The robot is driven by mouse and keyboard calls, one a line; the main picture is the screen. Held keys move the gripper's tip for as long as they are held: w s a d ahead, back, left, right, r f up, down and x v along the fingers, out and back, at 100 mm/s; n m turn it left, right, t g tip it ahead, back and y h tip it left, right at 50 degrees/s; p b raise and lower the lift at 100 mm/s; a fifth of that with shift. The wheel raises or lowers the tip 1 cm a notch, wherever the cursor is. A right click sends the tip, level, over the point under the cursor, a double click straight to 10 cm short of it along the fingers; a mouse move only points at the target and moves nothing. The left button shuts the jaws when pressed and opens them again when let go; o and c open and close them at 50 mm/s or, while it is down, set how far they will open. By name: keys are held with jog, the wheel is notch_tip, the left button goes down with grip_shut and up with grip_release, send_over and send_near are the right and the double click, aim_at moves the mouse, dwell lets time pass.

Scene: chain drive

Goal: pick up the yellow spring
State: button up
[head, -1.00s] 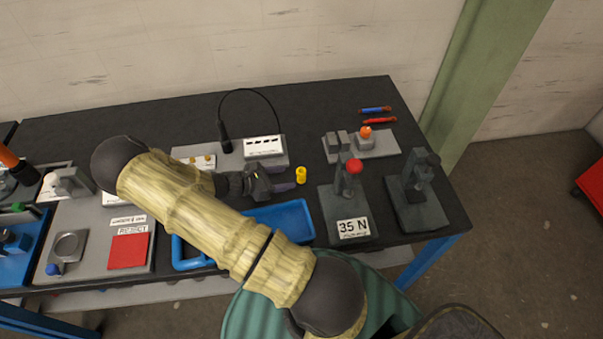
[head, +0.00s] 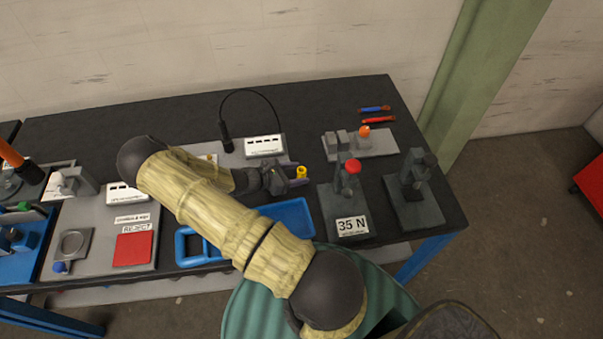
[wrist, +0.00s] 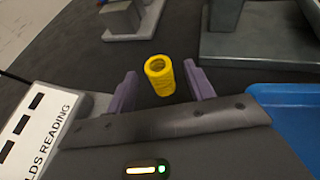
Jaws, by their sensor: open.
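In the wrist view the yellow spring (wrist: 159,74) stands between and slightly beyond the tips of my two purple fingers. My gripper (head: 294,173) is open around the near part of the spring, with a gap showing on each side in the wrist view (wrist: 158,84). In the head view the fingers partly hide the spring's lower part.
The blue tray (head: 309,214) lies close to the right finger in the wrist view. The white-labelled reading box (head: 264,146) is close on the other side. The 35 N press (head: 350,226) and a grey fixture with an orange knob (head: 378,150) stand to the right.

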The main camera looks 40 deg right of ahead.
jog(key=shift+c, duration=0.2)
jog(key=c, duration=1)
jog(key=shift+r, duration=0.15)
notch_tip(320, 180, up, 10)
jog(key=b, duration=0.2)
